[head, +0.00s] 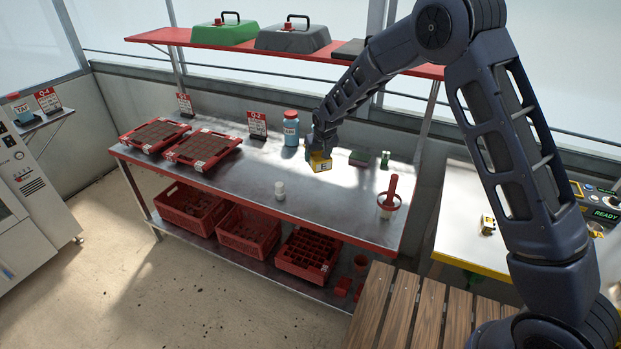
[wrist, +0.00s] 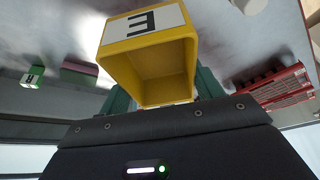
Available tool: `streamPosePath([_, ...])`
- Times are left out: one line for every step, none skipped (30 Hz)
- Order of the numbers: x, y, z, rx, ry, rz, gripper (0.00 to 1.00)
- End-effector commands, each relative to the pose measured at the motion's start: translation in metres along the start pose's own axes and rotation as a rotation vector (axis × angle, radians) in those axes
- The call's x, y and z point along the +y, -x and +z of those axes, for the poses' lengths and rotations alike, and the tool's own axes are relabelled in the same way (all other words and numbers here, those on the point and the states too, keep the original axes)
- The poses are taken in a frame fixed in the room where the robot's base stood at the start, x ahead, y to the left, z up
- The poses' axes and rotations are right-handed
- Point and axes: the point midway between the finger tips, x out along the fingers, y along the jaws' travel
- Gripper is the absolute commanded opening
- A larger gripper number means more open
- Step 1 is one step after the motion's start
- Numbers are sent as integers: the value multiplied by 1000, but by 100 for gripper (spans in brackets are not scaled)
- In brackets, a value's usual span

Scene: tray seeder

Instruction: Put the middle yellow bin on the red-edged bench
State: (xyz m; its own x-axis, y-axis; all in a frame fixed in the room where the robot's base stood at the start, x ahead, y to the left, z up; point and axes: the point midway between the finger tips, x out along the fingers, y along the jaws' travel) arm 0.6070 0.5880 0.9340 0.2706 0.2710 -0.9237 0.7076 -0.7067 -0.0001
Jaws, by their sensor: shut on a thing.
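The yellow bin (head: 320,165) has a white label with a black E. My gripper (head: 319,151) is shut on it from above, over the back part of the red-edged bench (head: 322,207), a grey metal top with a red rim. In the wrist view the bin (wrist: 150,48) appears upside down, its open empty inside facing the camera, with a green finger on each side. Whether the bin's base touches the bench or hangs just above it, I cannot tell. No other bin of this kind is clearly seen.
Two soil trays (head: 203,148) lie left. A red shelf (head: 345,65) runs above.

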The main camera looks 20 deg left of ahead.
Motion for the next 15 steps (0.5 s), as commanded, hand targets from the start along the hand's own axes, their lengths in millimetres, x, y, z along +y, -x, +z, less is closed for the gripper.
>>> streamPosePath([0, -12, 6, -3, 0, 1, 39])
streamPosePath([0, -18, 8, -4, 0, 1, 39])
streamPosePath([0, -25, 11, -3, 0, 1, 39])
streamPosePath([0, -32, 14, -4, 0, 1, 39])
streamPosePath([1, -38, 17, -4, 0, 1, 39])
streamPosePath([1, -45, 20, -3, 0, 1, 39])
streamPosePath([1, -50, 22, -3, 0, 1, 39])
streamPosePath([1, -56, 24, -4, 0, 1, 39])
streamPosePath([1, -61, 26, -3, -1, 1, 39])
streamPosePath([0, -65, 28, -1, -1, 1, 39])
streamPosePath([0, -68, 29, -1, -1, 0, 39])
streamPosePath([0, -72, 30, -2, -1, 1, 39])
streamPosePath([0, -75, 31, -2, -1, 0, 39])
streamPosePath([0, -76, 32, -1, -1, 0, 39])
streamPosePath([0, -78, 32, -1, -1, 0, 39])
